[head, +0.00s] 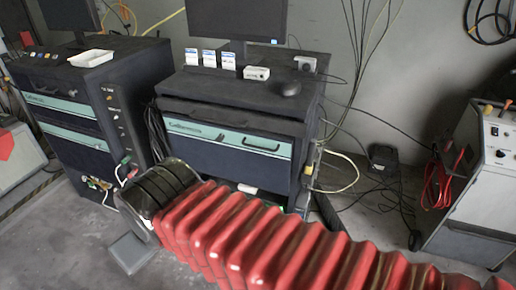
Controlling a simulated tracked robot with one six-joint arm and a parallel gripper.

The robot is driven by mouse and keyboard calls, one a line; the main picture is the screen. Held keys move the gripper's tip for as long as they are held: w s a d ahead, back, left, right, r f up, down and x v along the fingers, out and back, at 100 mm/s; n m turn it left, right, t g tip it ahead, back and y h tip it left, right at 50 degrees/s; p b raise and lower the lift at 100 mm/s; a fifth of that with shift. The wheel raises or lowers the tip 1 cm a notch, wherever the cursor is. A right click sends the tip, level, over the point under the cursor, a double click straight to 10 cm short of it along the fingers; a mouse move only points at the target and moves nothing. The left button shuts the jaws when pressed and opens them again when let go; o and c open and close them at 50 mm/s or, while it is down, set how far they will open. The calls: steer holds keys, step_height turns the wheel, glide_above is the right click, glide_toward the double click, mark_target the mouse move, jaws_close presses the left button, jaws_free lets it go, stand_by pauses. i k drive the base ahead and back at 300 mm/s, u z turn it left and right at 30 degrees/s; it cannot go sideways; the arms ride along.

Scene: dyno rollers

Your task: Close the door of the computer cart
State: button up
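The dark computer cart (240,112) stands in the middle, with a monitor (238,20) on top. Its front has a dark panel (225,162) with a teal band and a black handle (262,147). My arm's red ribbed sleeve hides the panel's lower part, so I cannot tell how far the door stands open. My arm reaches in from the lower right and ends in a black wrist in front of the cart's lower left. A grey plate-like part of my gripper (132,252) shows below the wrist. The fingertips are not clear, so its opening cannot be told.
A second dark cart (110,120) with teal drawers stands close on the left, a white tray (91,58) on top. A grey machine (480,185) with red cables stands at right. Loose cables lie on the floor between. Bare concrete floor (60,245) shows at lower left.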

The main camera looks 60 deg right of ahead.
mark_target(262, 159)
steer(key=u, duration=0.35)
steer(key=k, duration=1.25)
steer(key=z, duration=0.45)
steer(key=i, duration=1)
steer(key=z, duration=0.05)
